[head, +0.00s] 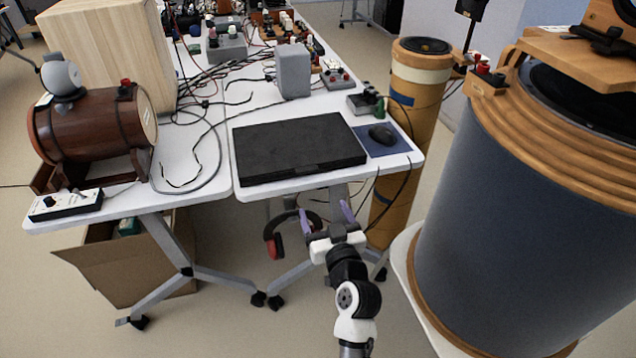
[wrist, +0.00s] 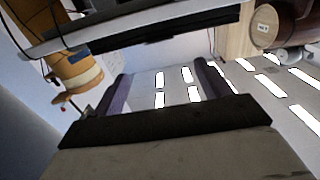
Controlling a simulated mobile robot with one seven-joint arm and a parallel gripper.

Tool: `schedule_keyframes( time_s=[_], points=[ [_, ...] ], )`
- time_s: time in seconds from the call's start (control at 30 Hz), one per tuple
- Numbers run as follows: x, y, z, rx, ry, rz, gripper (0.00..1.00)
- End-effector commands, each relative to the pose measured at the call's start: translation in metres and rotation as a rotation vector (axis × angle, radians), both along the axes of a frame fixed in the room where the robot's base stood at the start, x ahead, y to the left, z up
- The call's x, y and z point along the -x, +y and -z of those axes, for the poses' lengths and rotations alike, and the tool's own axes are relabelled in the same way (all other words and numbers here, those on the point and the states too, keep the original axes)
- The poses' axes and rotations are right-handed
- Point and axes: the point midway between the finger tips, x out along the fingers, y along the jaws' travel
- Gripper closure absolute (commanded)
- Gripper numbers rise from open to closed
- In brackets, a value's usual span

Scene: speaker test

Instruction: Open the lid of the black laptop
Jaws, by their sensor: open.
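The black laptop (head: 297,147) lies flat and shut on the white table, its front edge near the table's front edge. In the wrist view the laptop (wrist: 160,38) shows as a dark slab edge across the top of the picture. My gripper (head: 327,217) is in front of the table and below the laptop in the head view, apart from it. Its two purple fingers are spread open with nothing between them; they also show in the wrist view (wrist: 160,88).
A mouse (head: 381,134) on a blue pad lies right of the laptop. A grey box (head: 293,71) and cables are behind it. A wooden barrel device (head: 92,130) stands left. A tall orange cylinder (head: 414,95) and a big grey drum (head: 540,200) stand right. Headphones (head: 275,240) hang below the table.

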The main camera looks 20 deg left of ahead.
Motion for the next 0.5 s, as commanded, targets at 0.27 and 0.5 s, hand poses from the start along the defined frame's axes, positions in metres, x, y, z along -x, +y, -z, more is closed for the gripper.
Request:
schedule_keyframes(
  time_s=[0.27, 0.5],
  points=[
    [-0.029, 0.02, -0.003, 0.0, 0.001, -0.003, 0.24],
    [-0.073, 0.05, -0.003, 0.001, 0.001, -0.003, 0.24]
  ],
)
